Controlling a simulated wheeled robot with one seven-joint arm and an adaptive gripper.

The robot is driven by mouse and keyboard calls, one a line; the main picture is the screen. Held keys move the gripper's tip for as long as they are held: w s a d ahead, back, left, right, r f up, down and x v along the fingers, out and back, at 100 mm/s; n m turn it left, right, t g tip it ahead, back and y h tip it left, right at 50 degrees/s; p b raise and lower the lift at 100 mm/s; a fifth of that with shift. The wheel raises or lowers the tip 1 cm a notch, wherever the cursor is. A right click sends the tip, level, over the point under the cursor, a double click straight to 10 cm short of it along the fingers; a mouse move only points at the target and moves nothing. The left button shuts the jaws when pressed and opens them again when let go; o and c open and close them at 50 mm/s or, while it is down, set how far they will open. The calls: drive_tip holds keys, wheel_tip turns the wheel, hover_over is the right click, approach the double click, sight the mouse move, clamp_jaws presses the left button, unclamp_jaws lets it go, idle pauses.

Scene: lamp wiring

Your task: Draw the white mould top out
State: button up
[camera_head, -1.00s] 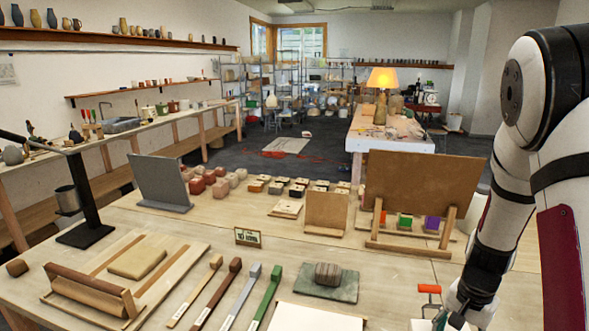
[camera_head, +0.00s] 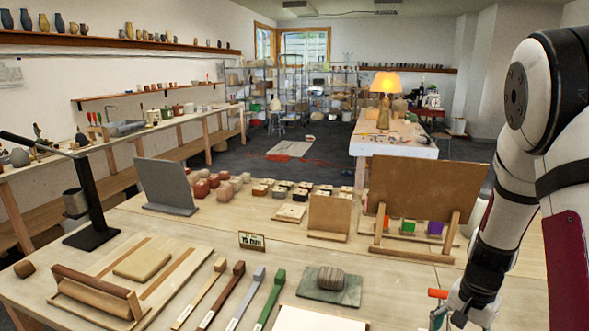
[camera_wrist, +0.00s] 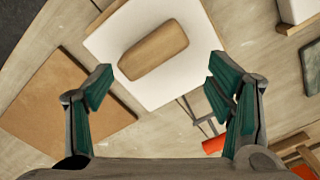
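A white square slab (camera_wrist: 105,42) with a brown rounded block (camera_wrist: 153,51) lying across it shows in the wrist view. I take this slab to be the white mould top, but the frames do not confirm it. My gripper (camera_wrist: 158,85) is open, one dark finger pad on each side below the slab, with nothing held between them. The brown block lies beyond the fingertips, apart from them. In the head view my gripper (camera_head: 455,318) is at the lower right and is partly cut off by the bottom edge.
In the wrist view a brown board (camera_wrist: 60,95) lies left and an orange-handled tool (camera_wrist: 213,145) lies lower right. In the head view a large brown board (camera_head: 425,190) on a wooden stand rises behind the gripper. A green slab (camera_head: 315,290) bears a striped block.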

wheel_tip(320, 180, up, 12)
drive_tip(key=s+a+r+n+t, duration=0.3)
drive_tip(key=s+a+r+n, duration=0.35)
drive_tip(key=a+r, duration=0.4)
drive_tip(key=s+a+r+n+t+b, duration=0.1)
drive_tip(key=s+a+r+n, duration=0.3)
drive_tip(key=s, duration=0.5)
drive_tip(key=shift+s+a+t, duration=0.2)
drive_tip(key=shift+a+t, duration=0.55)
drive_tip(key=shift+t, duration=0.05)
